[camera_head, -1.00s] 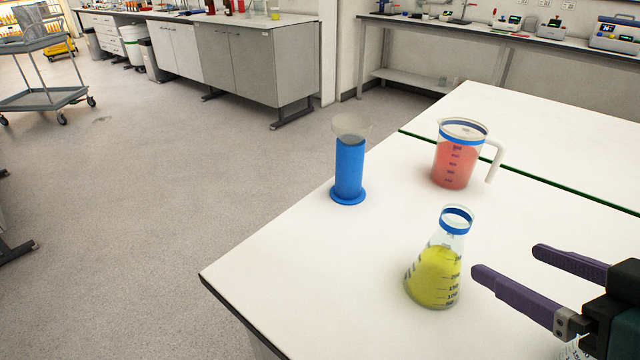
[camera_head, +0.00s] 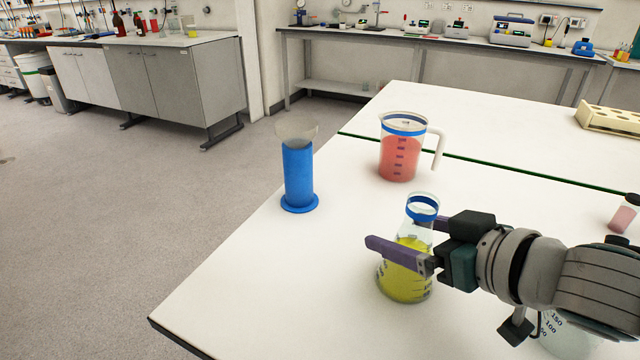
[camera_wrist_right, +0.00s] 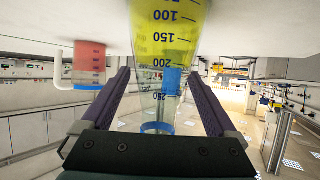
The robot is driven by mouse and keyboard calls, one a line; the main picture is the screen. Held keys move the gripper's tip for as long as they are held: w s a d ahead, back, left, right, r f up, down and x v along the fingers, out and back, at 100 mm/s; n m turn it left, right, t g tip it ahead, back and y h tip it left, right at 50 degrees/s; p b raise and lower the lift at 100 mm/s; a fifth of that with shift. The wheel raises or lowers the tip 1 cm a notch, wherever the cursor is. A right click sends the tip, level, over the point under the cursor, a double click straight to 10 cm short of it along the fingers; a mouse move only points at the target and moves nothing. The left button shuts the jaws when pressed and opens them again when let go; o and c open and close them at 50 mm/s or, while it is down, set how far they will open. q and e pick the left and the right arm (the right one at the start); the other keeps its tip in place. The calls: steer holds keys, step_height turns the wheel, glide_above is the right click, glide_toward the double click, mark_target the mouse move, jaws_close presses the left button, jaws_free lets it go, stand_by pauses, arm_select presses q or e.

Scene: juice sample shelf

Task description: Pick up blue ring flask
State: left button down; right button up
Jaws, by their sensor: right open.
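The blue ring flask (camera_head: 404,284) is a clear conical flask with yellow liquid and a blue band at its neck. It stands upright on the white table. My right gripper (camera_head: 398,238) reaches in from the right at the flask's upper part, one purple finger on its near side. The far finger is partly hidden behind the glass. In the right wrist view, which is upside down, the flask (camera_wrist_right: 162,45) lies between the two open fingers (camera_wrist_right: 157,78), with gaps on both sides. My left gripper is not in view.
A jug of red liquid (camera_head: 399,158) and a blue cylinder with a clear top (camera_head: 298,175) stand behind the flask on the table (camera_head: 250,290). A beaker (camera_head: 566,338) is partly hidden under my right arm. A small pink bottle (camera_head: 623,214) and a rack (camera_head: 612,119) are at right.

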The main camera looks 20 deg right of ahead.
steer(key=shift+x, duration=0.9)
jaws_close()
